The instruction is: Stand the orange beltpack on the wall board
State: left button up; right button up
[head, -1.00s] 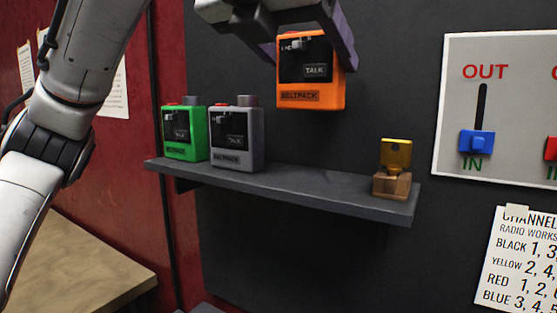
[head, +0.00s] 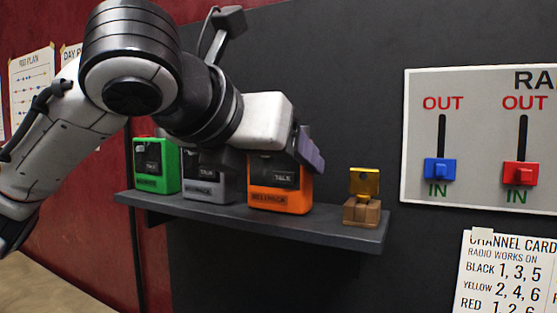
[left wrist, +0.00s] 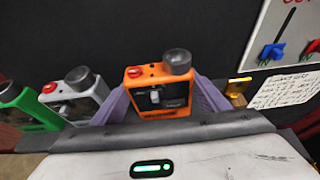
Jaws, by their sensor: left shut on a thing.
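The orange beltpack (head: 279,198) is upright at the shelf, between the grey beltpack and the small wooden block. Its base looks level with the shelf top; I cannot be sure that it bears on it. My left gripper (head: 283,160) comes from above and is shut on it, hiding its top in the head view. In the left wrist view, the orange beltpack (left wrist: 158,92) sits between the two purple fingers (left wrist: 160,100), with its dark knob and red button showing. My right gripper is in neither view.
The dark shelf (head: 330,228) also bears a green beltpack (head: 156,170), a grey beltpack (head: 208,186) close on the left, and a wooden block with a yellow plate (head: 362,212) on the right. A switch panel (head: 470,88) and channel card (head: 500,280) are on the wall.

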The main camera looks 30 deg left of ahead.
pick_arm(q)
jog(key=o, duration=1.3)
jog(key=shift+f, duration=0.1)
jog(key=shift+o, duration=0.2)
jog(key=shift+r, duration=0.2)
jog(key=v, duration=1.2)
jog(key=shift+f, duration=0.15)
